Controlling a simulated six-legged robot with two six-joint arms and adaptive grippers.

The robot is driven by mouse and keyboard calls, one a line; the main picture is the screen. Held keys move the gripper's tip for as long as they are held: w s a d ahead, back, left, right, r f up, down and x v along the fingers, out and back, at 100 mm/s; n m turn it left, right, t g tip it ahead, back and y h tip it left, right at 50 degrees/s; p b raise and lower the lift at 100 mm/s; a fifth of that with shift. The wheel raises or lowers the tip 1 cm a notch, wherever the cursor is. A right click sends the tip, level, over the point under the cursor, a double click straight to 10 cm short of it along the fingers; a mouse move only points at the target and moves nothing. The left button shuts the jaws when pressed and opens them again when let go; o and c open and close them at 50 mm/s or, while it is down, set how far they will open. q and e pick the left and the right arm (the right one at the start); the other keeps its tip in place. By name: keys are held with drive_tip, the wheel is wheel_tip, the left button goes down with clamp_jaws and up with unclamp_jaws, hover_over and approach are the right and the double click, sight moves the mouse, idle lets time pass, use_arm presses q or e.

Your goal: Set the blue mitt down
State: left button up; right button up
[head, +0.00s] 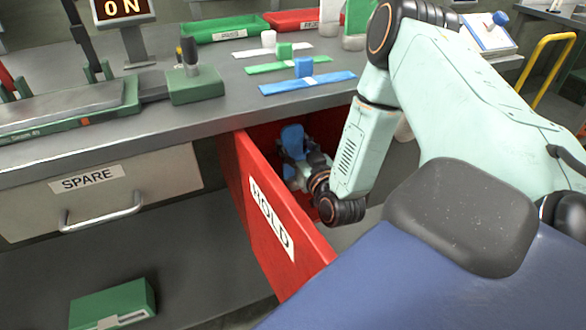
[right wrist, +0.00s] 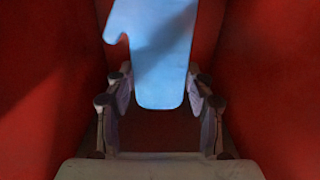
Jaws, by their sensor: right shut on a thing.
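I cannot tell whether the mitt touches the drawer floor. My left gripper is not in view.
The grey bench (head: 215,115) runs above the drawer. On it lie blue (head: 307,83) and green (head: 290,64) strips, a green tray (head: 225,29) and a red tray (head: 295,20). A closed SPARE drawer (head: 100,190) is at left. A green box (head: 112,305) lies below.

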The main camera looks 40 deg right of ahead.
sight(293, 157)
wheel_tip(293, 157, down, 4)
drive_tip(key=shift+f+b, duration=0.25)
drive_tip(key=shift+b, duration=0.95)
drive_tip(key=shift+f, duration=0.3)
drive_tip(key=shift+r, duration=0.1)
drive_tip(key=o, duration=1.5)
drive_tip(key=shift+o, duration=0.2)
